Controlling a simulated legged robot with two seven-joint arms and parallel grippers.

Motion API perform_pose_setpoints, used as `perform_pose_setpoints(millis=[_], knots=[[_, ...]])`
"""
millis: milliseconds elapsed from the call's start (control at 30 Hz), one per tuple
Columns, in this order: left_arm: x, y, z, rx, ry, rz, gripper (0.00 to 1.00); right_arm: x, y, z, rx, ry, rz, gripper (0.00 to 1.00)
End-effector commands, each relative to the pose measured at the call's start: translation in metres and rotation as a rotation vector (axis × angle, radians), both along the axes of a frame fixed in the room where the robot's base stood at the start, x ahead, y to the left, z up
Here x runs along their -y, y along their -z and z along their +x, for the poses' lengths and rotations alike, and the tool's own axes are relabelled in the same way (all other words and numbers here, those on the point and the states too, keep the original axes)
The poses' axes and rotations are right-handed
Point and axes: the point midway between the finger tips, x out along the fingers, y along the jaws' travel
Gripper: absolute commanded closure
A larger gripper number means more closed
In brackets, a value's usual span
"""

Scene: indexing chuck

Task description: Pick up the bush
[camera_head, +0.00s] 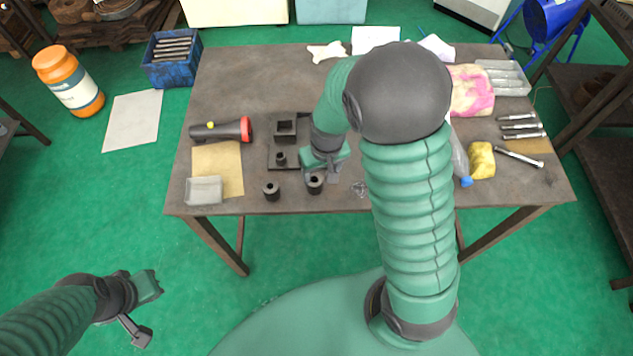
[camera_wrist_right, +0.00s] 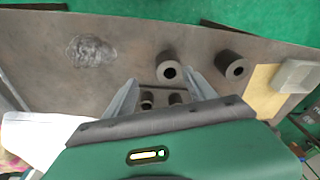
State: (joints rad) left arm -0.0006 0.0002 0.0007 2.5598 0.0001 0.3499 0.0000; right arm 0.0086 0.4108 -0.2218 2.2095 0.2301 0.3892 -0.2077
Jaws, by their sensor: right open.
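Two dark cylindrical bushes with holes in top stand at the table's front edge, one (camera_head: 272,191) on the left and one (camera_head: 315,185) on the right. The wrist view shows the right one (camera_wrist_right: 163,64) just beyond my fingertips and the left one (camera_wrist_right: 228,59) farther right. My right gripper (camera_head: 326,174) is open and empty, close to the right bush, and shows in the wrist view (camera_wrist_right: 162,88). The dark chuck fixture (camera_head: 285,128) with a square block and a short post is to its left. My left gripper (camera_head: 146,308) hangs off the table; its jaw state is unclear.
A flashlight (camera_head: 220,130), tan sheet (camera_head: 228,165) and clear box (camera_head: 204,191) lie left of the fixture on the table (camera_head: 235,85). A wire tangle (camera_wrist_right: 90,50) lies near the front edge. A yellow sponge (camera_head: 481,160) and metal tools (camera_head: 519,156) are at right.

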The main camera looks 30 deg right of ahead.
Motion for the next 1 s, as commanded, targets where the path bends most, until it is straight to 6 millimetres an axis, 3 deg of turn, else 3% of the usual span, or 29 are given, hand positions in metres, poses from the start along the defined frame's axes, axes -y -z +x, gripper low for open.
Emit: perform_pose_setpoints(millis=[333, 600, 1000], knots=[[0.000, -0.005, 0.000, 0.000, -0.002, 0.000, 1.00, -0.003, 0.050, 0.013, -0.003, -0.001, 0.002, 0.36], [0.000, -0.005, 0.000, 0.000, -0.001, 0.000, 1.00, -0.001, 0.055, 0.014, 0.002, -0.002, 0.004, 0.37], [0.000, -0.005, 0.000, 0.000, -0.001, 0.000, 1.00, -0.005, 0.054, 0.014, 0.001, -0.002, 0.000, 0.90]])
